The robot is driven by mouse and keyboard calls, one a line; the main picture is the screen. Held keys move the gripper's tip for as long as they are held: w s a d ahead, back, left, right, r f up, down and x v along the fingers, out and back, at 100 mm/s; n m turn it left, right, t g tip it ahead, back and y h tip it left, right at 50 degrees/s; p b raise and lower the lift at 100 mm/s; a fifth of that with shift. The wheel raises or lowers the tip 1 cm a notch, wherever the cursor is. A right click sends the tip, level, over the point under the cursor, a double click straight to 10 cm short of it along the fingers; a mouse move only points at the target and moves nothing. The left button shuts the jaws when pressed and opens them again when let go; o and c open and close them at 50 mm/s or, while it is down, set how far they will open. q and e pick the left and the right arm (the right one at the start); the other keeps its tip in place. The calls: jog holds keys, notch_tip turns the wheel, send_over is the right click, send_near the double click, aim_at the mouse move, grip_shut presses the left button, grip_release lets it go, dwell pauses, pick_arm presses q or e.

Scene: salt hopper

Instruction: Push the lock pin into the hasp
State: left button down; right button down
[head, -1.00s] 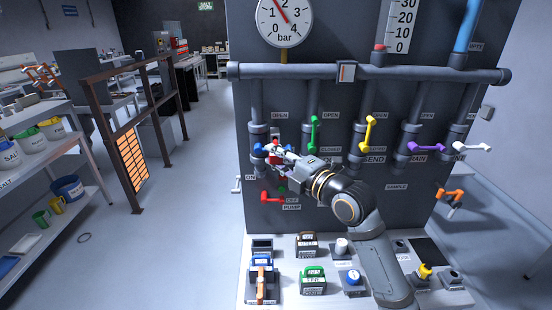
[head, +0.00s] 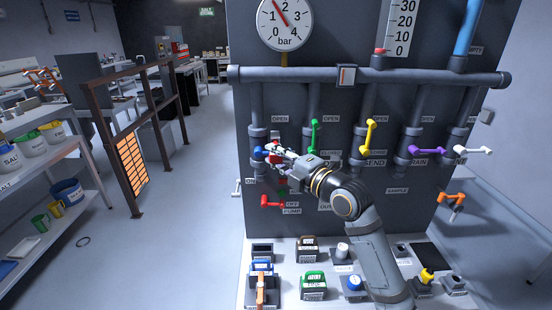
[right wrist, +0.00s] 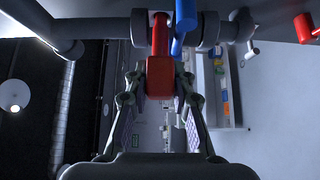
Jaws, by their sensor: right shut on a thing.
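A red lock pin with a block-like grip (right wrist: 160,76) sits between the fingers of my right gripper (right wrist: 160,95) in the right wrist view. Its far end reaches up to the grey pipe fitting, close beside the blue handle (right wrist: 184,18). The hasp cannot be made out apart from the fitting, so how deep the pin sits is unclear. In the head view my right gripper (head: 282,157) is at the leftmost pipe, beside the blue handle (head: 259,150), and partly hides the pin. My left gripper is not in view.
A red pump lever (head: 272,201) is just below my right gripper. Green (head: 314,136), yellow (head: 369,136) and purple (head: 426,151) valve handles are to the right. A bench (head: 325,258) with several padlock-like items stands below.

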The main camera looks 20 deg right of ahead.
jog(key=shift+w+d, duration=0.15)
jog(key=shift+w, duration=0.4)
jog(key=c, duration=0.6)
grip_release()
jog(key=shift+s, duration=0.1)
jog(key=b+v, duration=0.1)
jog(key=v, duration=0.5)
jog(key=shift+b, duration=0.3)
dwell(0.5)
jog(key=shift+r, duration=0.1)
notch_tip(320, 180, up, 10)
jog(key=shift+f, duration=0.1)
dwell(0.4)
